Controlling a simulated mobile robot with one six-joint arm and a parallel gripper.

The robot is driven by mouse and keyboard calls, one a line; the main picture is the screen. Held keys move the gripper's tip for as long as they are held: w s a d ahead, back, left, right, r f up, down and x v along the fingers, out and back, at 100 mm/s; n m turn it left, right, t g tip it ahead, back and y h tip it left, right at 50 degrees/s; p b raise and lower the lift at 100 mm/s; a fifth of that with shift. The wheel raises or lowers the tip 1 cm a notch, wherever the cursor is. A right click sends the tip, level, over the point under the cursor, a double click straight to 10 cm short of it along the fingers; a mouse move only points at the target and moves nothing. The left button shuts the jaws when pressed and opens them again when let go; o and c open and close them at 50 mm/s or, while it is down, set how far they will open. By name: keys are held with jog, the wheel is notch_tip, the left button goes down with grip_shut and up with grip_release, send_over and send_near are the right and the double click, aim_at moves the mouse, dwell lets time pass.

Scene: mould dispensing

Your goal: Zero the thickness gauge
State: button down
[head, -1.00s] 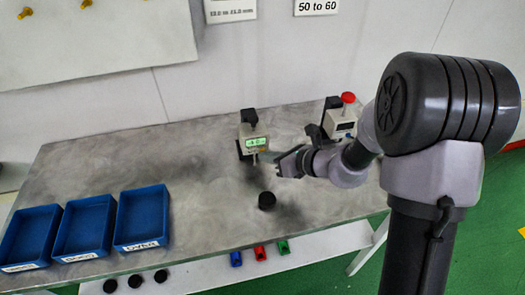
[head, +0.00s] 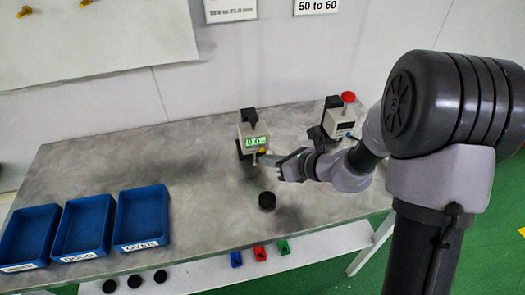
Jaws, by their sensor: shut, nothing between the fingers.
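The thickness gauge (head: 246,137) stands on the metal table, a pale box on a dark stand with a lit green display. The display appears to read 0.0, with any further digits too small to tell. A small yellow button (head: 263,151) shows at its lower right. My gripper (head: 270,159) is shut and empty, its tips at the lower right of the gauge, close to the button. I cannot tell whether the tips touch it.
A second device (head: 340,122) with a red knob stands to the right, behind my arm. A black puck (head: 267,200) lies in front of the gauge. Blue trays (head: 142,245) stand at the left. The metal table (head: 205,225) is bare between trays and puck.

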jog(key=shift+s+d+b, duration=0.2)
jog(key=shift+s+d, duration=0.05)
jog(key=shift+s, duration=0.55)
jog(key=shift+s+d+b, duration=0.15)
jog(key=shift+s+d, duration=0.05)
jog(key=shift+s, duration=0.65)
jog(key=shift+s+d+b, duration=0.2)
jog(key=shift+s+d, duration=0.05)
jog(key=shift+s, duration=0.55)
jog(key=s+a+r+n+g+h, duration=0.15)
jog(key=s+r+n+g, duration=0.25)
jog(key=s+r+n, duration=0.9)
jog(key=s+d+n+t+h, duration=0.2)
jog(key=s+d+n+h, duration=0.4)
jog(key=s+d+n, duration=0.2)
jog(key=d+r+n, duration=0.1)
jog(key=d+n, duration=0.1)
jog(key=shift+s+d+n+t, duration=0.15)
jog(key=shift+n+t, duration=0.15)
jog(key=shift+h, duration=0.25)
